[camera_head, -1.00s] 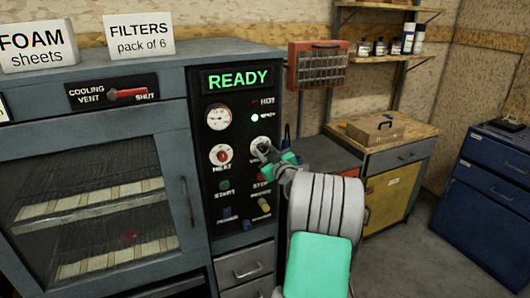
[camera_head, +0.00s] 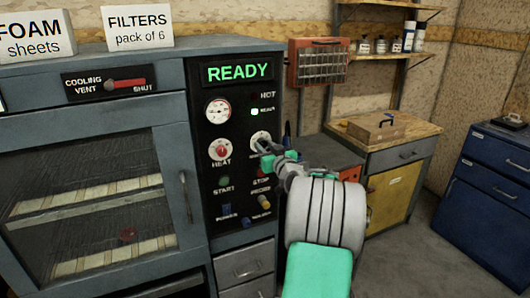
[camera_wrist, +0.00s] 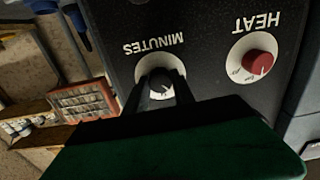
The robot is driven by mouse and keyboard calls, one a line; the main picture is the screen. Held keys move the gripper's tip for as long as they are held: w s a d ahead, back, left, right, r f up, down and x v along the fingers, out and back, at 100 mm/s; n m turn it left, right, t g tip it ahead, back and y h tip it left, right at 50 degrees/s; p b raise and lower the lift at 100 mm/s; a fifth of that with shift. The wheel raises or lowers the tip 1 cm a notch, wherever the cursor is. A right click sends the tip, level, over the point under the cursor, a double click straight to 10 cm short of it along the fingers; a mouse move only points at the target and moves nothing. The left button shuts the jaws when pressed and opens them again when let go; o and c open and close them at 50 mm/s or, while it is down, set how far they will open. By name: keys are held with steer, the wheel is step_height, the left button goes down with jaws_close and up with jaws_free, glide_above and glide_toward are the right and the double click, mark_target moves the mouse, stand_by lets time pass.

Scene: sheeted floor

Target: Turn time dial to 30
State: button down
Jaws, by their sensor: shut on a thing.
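The time dial (camera_head: 260,137) is a round white-faced knob on the black control panel, to the right of the red HEAT dial (camera_head: 220,149). In the wrist view the time dial (camera_wrist: 161,80) is labelled MINUTES and appears upside down. My gripper (camera_wrist: 163,92) has its two dark fingers closed on either side of the dial's dark knob. In the head view my gripper (camera_head: 266,150) reaches the dial from the lower right and covers part of it. The dial's numbers are too small to read, so its setting cannot be told.
The panel (camera_head: 238,180) has a lit READY display (camera_head: 238,72), a gauge (camera_head: 218,111), and START, STOP, POWER and other controls below. A glass-doored cabinet (camera_head: 90,190) stands to the left. A wooden-topped bench (camera_head: 405,128) and blue drawers (camera_head: 490,180) stand to the right.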

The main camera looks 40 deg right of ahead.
steer(key=m+b, duration=0.1)
steer(key=m, duration=0.2)
steer(key=shift+m, duration=0.4)
steer(key=shift+m+b, duration=0.5)
steer(key=shift+m, duration=1.4)
steer(key=c, duration=1.1)
jaws_free()
steer(key=shift+o, duration=0.2)
steer(key=shift+s, duration=0.1)
steer(key=b+v, duration=0.1)
steer(key=v, duration=0.6)
steer(key=shift+s+a, duration=0.2)
steer(key=shift+s, duration=0.15)
